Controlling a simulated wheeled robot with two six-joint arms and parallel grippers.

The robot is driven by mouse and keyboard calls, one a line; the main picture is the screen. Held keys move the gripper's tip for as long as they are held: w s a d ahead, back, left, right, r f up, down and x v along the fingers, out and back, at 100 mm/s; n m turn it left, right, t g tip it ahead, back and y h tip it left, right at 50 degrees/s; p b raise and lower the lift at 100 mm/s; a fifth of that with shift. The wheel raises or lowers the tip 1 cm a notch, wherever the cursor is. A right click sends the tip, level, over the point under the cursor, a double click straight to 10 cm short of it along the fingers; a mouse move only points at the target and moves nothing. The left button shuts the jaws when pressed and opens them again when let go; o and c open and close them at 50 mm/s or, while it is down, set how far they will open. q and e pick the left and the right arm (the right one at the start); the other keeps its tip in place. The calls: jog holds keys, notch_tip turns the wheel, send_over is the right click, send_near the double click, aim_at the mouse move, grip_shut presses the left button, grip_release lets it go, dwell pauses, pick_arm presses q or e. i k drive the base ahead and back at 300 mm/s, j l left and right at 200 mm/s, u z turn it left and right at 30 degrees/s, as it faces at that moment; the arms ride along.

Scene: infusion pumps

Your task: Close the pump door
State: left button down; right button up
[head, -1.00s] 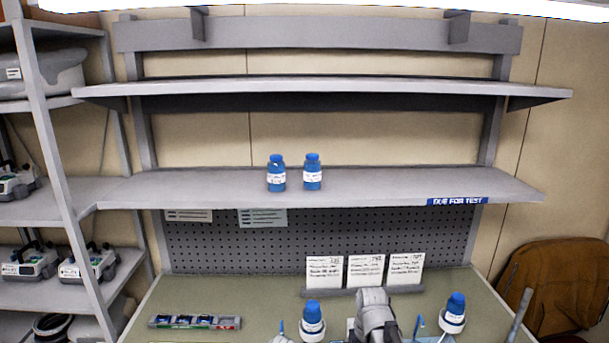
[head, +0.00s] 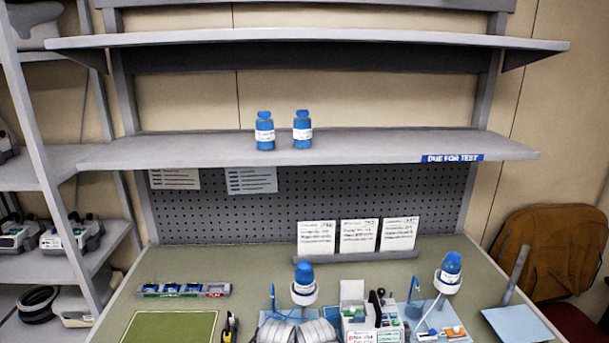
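A white pump-like device (head: 371,327) with red and green labels stands at the bottom edge of the view, on the workbench. Its lower part is cut off, and I cannot make out its door or whether that is open. A blue-capped bottle (head: 303,280) sits in a white ring holder to its left, and another blue-capped bottle (head: 450,270) sits in a holder to its right. Grey rounded shapes at the bottom edge, left of the device, look like parts of my arm. No fingertips of either gripper show.
The workbench (head: 255,262) has a green mat (head: 170,327) and a small tray (head: 183,290) at left. A blue sheet (head: 517,324) lies at right. Cards (head: 358,236) stand at the back. A shelf (head: 350,146) with two blue bottles hangs above. A brown chair (head: 548,250) stands at right.

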aim_at(350, 289)
jog(key=l+u, duration=0.1)
jog(key=u, duration=0.45)
jog(key=l+u, duration=0.25)
jog(key=l, duration=0.15)
jog(key=k+l+u, duration=0.1)
jog(key=l+u, duration=0.2)
jog(key=k+l+u, duration=0.1)
jog(key=l+u, duration=0.15)
jog(key=l, duration=0.2)
jog(key=k+l, duration=0.15)
jog(key=l, duration=0.25)
jog(key=k+l+u, duration=0.1)
jog(key=l, duration=0.3)
jog(key=k+l, duration=0.2)
jog(key=l, duration=0.15)
jog(key=k+l+u, duration=0.1)
jog(key=l, duration=0.3)
jog(key=k+l, duration=0.25)
jog(key=i+l, duration=0.05)
jog(key=l, duration=0.1)
